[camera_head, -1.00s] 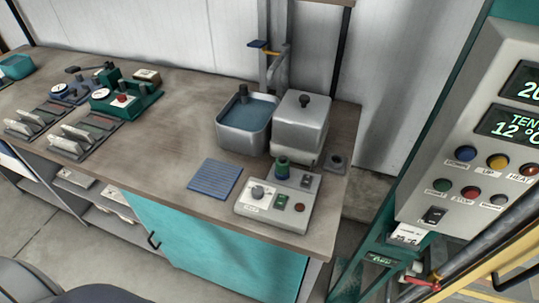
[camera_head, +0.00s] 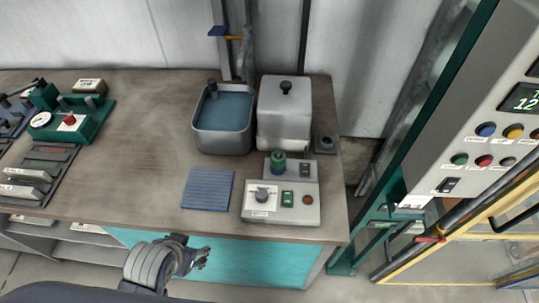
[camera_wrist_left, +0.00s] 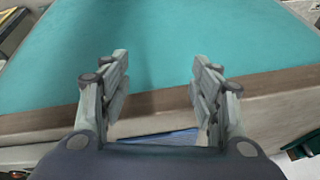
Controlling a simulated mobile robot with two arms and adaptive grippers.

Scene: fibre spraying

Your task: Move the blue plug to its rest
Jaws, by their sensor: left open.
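A small round plug-like part, green with a blue band (camera_head: 278,163), stands upright at the back left of the grey control box (camera_head: 270,217). A small grey block with a dark round top (camera_head: 325,144) stands to its right, beside the lidded metal box; I cannot tell whether it is the rest. My left gripper (camera_head: 203,257) is in front of the bench's front edge, left of the control box and apart from it. In the left wrist view its two fingers (camera_wrist_left: 160,72) are spread and empty before the teal cabinet front. My right gripper is out of view.
A water bath (camera_head: 222,147) and a lidded metal box (camera_head: 284,137) stand behind the control box. A blue ribbed mat (camera_head: 208,189) lies left of it. Green and grey devices (camera_head: 80,125) fill the bench's left. A control cabinet (camera_head: 490,120) stands at right.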

